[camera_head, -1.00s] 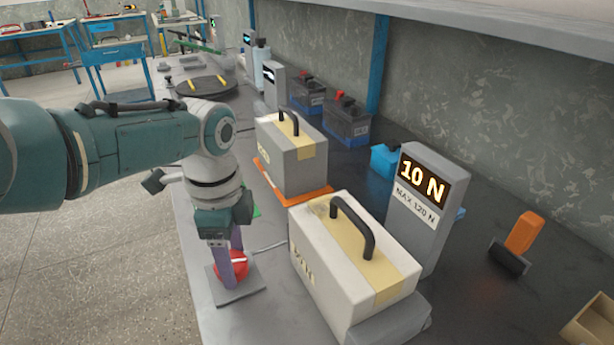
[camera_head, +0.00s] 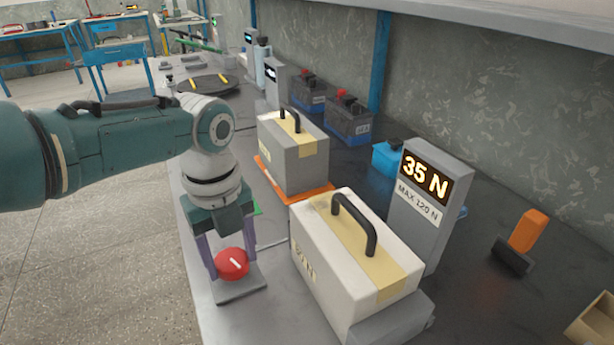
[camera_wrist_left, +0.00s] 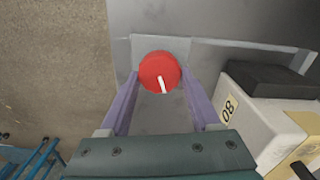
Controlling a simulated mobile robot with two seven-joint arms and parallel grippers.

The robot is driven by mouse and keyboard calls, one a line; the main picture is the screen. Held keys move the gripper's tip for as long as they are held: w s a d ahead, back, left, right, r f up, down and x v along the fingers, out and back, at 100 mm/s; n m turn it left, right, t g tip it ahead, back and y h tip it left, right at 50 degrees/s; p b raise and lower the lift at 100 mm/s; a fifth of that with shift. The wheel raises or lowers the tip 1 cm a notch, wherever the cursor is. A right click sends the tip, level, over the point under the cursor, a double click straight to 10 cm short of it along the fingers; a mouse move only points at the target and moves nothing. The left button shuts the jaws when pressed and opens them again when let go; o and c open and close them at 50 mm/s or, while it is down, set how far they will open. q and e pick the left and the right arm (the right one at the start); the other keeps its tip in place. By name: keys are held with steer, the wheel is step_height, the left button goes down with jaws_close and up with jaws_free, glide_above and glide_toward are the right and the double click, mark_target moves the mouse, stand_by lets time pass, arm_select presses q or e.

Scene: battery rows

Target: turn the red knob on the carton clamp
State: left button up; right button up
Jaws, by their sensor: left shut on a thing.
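The red knob (camera_head: 232,264) with a white pointer line sits on a small grey base plate (camera_head: 240,289) at the bench's left edge. My left gripper (camera_head: 232,268) points down at it, with one purple finger on each side, shut on the knob. In the left wrist view the knob (camera_wrist_left: 159,71) shows between the fingertips, its white line pointing down and slightly right. The white carton (camera_head: 330,262) with yellow tape and black handle stands in the clamp to the right. The clamp's grey display post (camera_head: 408,217) reads 35 N, MAX 120 N. My right gripper is not in view.
A second carton (camera_head: 292,168) stands on an orange plate behind. Dark batteries (camera_head: 348,122) and a light blue one (camera_head: 388,158) sit along the wall.

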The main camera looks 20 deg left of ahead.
mark_target(230, 261)
arm_select(q)
steer(key=m+b, duration=0.1)
steer(key=m, duration=0.4)
steer(key=shift+m, duration=0.3)
stand_by(0.4)
steer(key=o, duration=1.4)
steer(key=shift+a, duration=0.1)
step_height(230, 261, up, 10)
steer(key=p, duration=0.3)
steer(key=shift+s, duration=0.1)
